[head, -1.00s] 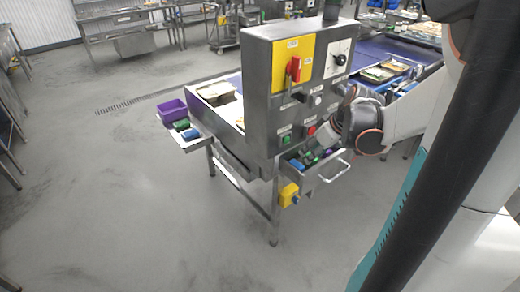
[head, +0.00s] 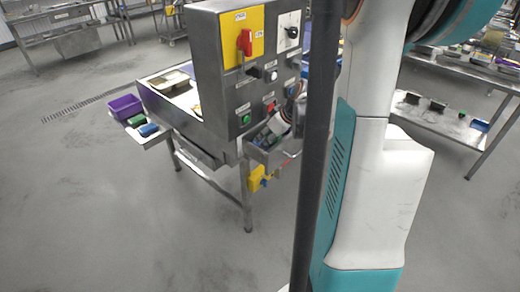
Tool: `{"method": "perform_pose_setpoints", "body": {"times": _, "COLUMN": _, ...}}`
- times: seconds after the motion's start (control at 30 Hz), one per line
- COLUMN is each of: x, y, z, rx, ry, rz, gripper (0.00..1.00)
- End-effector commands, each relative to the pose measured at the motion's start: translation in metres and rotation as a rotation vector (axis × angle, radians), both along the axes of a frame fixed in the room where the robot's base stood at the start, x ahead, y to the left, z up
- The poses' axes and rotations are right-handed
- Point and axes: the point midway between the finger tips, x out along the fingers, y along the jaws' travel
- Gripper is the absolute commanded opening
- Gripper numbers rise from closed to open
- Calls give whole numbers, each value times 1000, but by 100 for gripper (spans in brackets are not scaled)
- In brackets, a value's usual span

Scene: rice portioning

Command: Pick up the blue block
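A blue block (head: 148,130) lies on a small side shelf (head: 156,141) at the left, in front of a green block (head: 136,120) and a purple bin (head: 124,106). An open metal drawer (head: 262,155) juts out below the control panel. Small dark and coloured items lie in it, too small to tell apart now. My gripper (head: 271,131) is at this drawer, low over its contents. My own arm and a dark vertical post hide much of that area. I cannot tell whether the fingers are open or shut, or touching anything.
The control cabinet (head: 225,90) with a red switch (head: 246,42) stands close beside the drawer. A yellow box (head: 257,178) hangs on the frame below it. A metal table (head: 440,122) with trays stands at the right.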

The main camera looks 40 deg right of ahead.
Motion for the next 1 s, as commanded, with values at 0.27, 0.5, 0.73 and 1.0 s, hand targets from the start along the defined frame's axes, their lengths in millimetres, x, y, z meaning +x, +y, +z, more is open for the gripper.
{"method": "perform_pose_setpoints", "body": {"times": 0.27, "x": 21, "y": 1, "z": -35, "rx": -1, "ry": 1, "rz": 2, "gripper": 31}}
{"method": "perform_pose_setpoints", "body": {"times": 0.5, "x": 24, "y": 2, "z": -39, "rx": -1, "ry": 0, "rz": -1, "gripper": 31}}
{"method": "perform_pose_setpoints", "body": {"times": 0.73, "x": 24, "y": 2, "z": -38, "rx": 0, "ry": 0, "rz": 0, "gripper": 1}}
{"method": "perform_pose_setpoints", "body": {"times": 1.0, "x": 24, "y": 2, "z": -38, "rx": 0, "ry": 0, "rz": 0, "gripper": 1}}
